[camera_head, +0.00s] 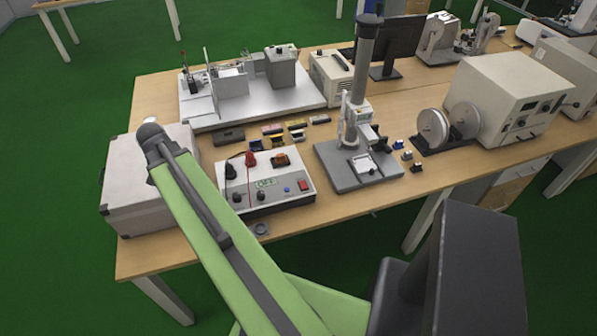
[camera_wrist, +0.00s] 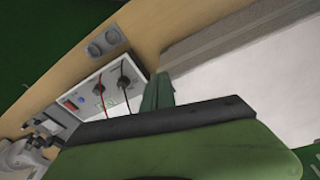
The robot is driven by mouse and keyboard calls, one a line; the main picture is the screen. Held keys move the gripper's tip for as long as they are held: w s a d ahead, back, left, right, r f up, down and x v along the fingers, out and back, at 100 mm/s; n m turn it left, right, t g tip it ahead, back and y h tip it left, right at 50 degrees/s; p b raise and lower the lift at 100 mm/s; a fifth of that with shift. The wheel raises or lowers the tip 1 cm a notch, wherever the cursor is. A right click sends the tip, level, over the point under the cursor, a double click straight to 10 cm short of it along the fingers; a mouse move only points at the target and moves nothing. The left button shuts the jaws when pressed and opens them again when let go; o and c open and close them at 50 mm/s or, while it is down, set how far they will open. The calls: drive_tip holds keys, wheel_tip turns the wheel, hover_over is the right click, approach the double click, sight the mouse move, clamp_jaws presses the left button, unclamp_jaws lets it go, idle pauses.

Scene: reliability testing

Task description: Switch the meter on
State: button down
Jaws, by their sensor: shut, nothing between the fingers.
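The meter (camera_head: 285,203) is a white box on the table in the head view, with black and red plugs in its top and wires from them. A small red switch (camera_head: 304,185) sits near its right front corner; its on or off position is too small to tell. In the wrist view the meter (camera_wrist: 88,92) shows at left, with a small red patch on its panel. My gripper (camera_wrist: 160,90) is shut and empty, apart from the meter, with the pale case behind it. I cannot make out the gripper in the head view.
A grey-white case (camera_head: 150,205) stands left of the meter and fills the right of the wrist view (camera_wrist: 240,75). A stand with a column (camera_head: 350,172) is right of the meter. Small parts (camera_head: 295,124) lie behind it. A narrow table strip (camera_head: 290,220) in front is mostly clear.

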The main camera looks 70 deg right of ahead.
drive_tip(key=s+d+r+m+g, duration=0.1)
drive_tip(key=s+d+m, duration=0.6)
drive_tip(key=s+d, duration=0.6)
drive_tip(key=r+m+g+p, duration=0.1)
drive_tip(key=m, duration=0.7)
hover_over(302, 182)
drive_tip(key=w+a, duration=0.2)
drive_tip(key=w, duration=0.1)
drive_tip(key=shift+a+r+h, duration=0.15)
drive_tip(key=shift+r+h, duration=0.05)
drive_tip(key=shift+h, duration=0.1)
drive_tip(key=b+x, duration=0.8)
drive_tip(key=x, duration=0.1)
drive_tip(key=a+b+x, duration=0.1)
drive_tip(key=b+x, duration=0.3)
drive_tip(key=b, duration=0.1)
drive_tip(key=shift+w+d+f, duration=0.1)
drive_tip(key=shift+w+f, duration=0.15)
drive_tip(key=shift+f, duration=0.35)
